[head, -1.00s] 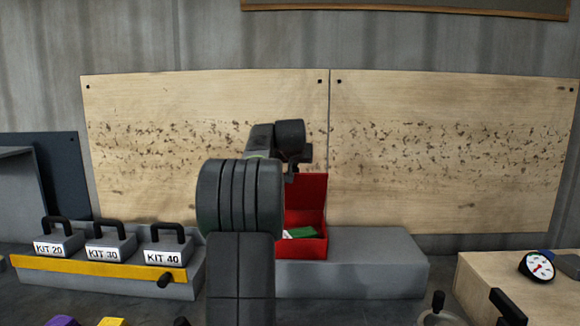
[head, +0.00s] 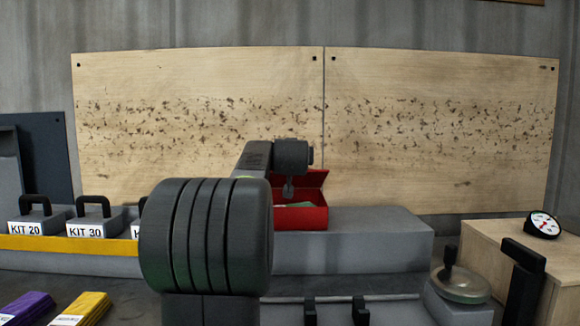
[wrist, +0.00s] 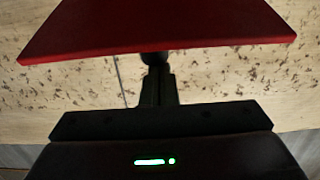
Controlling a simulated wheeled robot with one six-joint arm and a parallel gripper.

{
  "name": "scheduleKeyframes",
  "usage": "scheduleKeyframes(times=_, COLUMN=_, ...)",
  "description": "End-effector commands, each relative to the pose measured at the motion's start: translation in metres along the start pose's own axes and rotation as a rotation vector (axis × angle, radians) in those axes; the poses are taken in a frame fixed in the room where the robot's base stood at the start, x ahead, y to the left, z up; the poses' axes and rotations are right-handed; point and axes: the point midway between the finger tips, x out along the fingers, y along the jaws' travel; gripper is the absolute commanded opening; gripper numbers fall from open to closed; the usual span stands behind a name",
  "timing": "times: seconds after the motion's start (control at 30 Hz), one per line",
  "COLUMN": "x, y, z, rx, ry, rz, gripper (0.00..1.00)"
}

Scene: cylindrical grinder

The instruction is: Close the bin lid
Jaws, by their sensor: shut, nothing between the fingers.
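The red bin (head: 303,219) stands on a grey ledge at the back, in front of the wooden panels. Its red lid (head: 312,180) is raised and tilted over the bin, with the opening still showing at the front. In the wrist view the lid (wrist: 160,30) fills the top as a broad red panel. My gripper (head: 288,188) is at the lid in the head view, shut and empty. In the wrist view the fingertips (wrist: 155,58) are at the lid's edge; I cannot tell whether they touch it. My arm hides the bin's left part.
A green item (head: 297,205) lies in the bin. Kit boxes with black handles (head: 95,215) stand at left. A grey ledge (head: 380,235) extends right of the bin. A dial gauge (head: 543,225) sits on a wooden block at right, near a round handwheel (head: 460,285).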

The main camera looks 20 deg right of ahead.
Motion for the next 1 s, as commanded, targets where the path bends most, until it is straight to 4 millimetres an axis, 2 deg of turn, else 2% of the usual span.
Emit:
scheduleKeyframes(times=0.03, x=-0.003, y=0.000, z=0.014, rx=0.000, ry=0.022, rz=0.000, gripper=0.00)
scheduleKeyframes(times=0.2, x=-0.011, y=0.000, z=0.028, rx=0.001, ry=0.107, rz=0.001, gripper=0.00)
scheduleKeyframes(times=0.8, x=-0.032, y=0.000, z=0.083, rx=0.000, ry=0.098, rz=0.000, gripper=0.00)
scheduleKeyframes(times=1.0, x=-0.033, y=0.000, z=0.092, rx=0.000, ry=0.096, rz=0.000, gripper=0.00)
